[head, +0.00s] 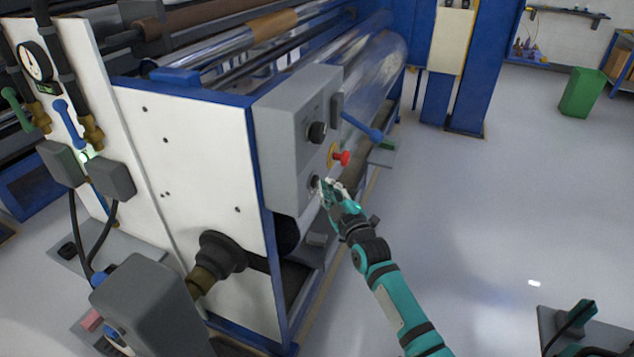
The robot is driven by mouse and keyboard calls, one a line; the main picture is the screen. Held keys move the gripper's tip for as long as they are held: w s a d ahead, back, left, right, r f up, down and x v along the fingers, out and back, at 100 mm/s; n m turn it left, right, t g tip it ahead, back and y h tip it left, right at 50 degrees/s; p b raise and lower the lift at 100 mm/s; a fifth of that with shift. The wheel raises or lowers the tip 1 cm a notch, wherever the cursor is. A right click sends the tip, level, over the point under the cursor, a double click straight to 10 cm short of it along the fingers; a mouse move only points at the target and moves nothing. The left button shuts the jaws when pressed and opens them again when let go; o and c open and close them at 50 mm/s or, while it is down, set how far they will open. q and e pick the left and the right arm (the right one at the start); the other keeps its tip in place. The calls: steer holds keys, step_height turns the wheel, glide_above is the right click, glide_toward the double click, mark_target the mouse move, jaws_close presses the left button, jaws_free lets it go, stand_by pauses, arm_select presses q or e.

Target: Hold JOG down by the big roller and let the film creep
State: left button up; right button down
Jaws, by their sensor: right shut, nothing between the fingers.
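A grey control box (285,150) is fixed to the end of the film machine. Its face carries a black knob (317,132), a red mushroom button (342,158) on a yellow plate, and a dark round button (314,183) below them, whose label I cannot read. My right gripper (325,188) is shut and empty, with its fingertips at the low button; I cannot tell whether they press it. The big roller (375,75), wrapped in clear film, lies behind the box. My left gripper is not in view.
A blue lever (362,127) sticks out just right of the box, above the red button. A pressure gauge (35,61) and valves stand at the left. A green bin (581,92) stands far off at the right. The grey floor right of the machine is mostly clear.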

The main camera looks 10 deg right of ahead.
steer(key=shift+w+a, duration=0.2)
steer(key=shift+a, duration=0.15)
stand_by(2.1)
steer(key=shift+d, duration=0.1)
stand_by(0.9)
steer(key=shift+s+d, duration=0.5)
steer(key=shift+d, duration=0.2)
steer(key=s+d, duration=0.1)
steer(key=s+d+p, duration=0.1)
steer(key=d+p, duration=0.1)
steer(key=d, duration=0.1)
steer(key=shift+s+d, duration=0.1)
steer(key=shift+s, duration=0.3)
steer(key=shift+f, duration=0.1)
